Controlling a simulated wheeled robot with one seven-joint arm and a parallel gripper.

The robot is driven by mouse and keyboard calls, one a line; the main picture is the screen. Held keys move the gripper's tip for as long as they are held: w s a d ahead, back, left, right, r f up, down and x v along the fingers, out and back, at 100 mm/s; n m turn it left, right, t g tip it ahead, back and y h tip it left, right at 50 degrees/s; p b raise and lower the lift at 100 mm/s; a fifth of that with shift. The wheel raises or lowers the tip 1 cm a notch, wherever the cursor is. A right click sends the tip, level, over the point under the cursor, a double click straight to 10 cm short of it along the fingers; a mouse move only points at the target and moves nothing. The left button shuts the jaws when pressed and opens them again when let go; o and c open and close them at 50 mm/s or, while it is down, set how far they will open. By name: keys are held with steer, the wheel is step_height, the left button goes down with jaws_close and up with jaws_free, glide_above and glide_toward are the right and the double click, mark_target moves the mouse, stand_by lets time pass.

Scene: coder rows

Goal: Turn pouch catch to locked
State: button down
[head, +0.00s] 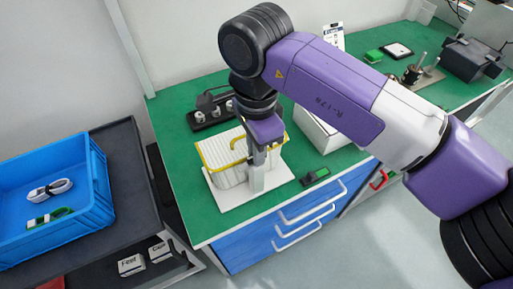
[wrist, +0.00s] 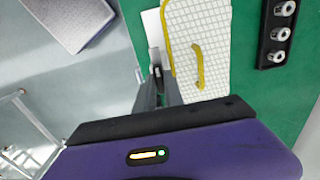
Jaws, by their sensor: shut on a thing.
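The pouch (head: 222,163) is a white quilted box with yellow trim and a yellow handle, on a white board (head: 275,183) on the green bench. It also shows in the wrist view (wrist: 208,28), with its yellow handle (wrist: 199,65). My gripper (head: 257,186) points down at the pouch's near right side. In the wrist view, my gripper's fingers (wrist: 159,76) are shut on a small dark piece, seemingly the pouch catch (wrist: 157,72), beside the pouch's edge. The fingers hide most of the catch, and its turned position cannot be told.
A black strip with silver knobs (head: 208,114) lies behind the pouch. A small dark-green device (head: 316,177) lies to its right, with a white box (head: 318,134) behind. A blue crate (head: 92,210) stands on the dark cart at left. Blue drawers (head: 250,246) are below the bench edge.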

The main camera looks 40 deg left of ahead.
steer(key=m+b, duration=0.2)
steer(key=m, duration=0.2)
steer(key=shift+m, duration=0.3)
steer(key=m+b, duration=0.2)
steer(key=m, duration=0.2)
steer(key=shift+m, duration=0.3)
steer(key=m+b, duration=0.1)
steer(key=m, duration=0.3)
steer(key=shift+r+m+b, duration=0.1)
steer(key=shift+m+b, duration=0.8)
steer(key=shift+m, duration=1.4)
steer(key=c, duration=1.4)
jaws_free()
steer(key=shift+c, duration=0.2)
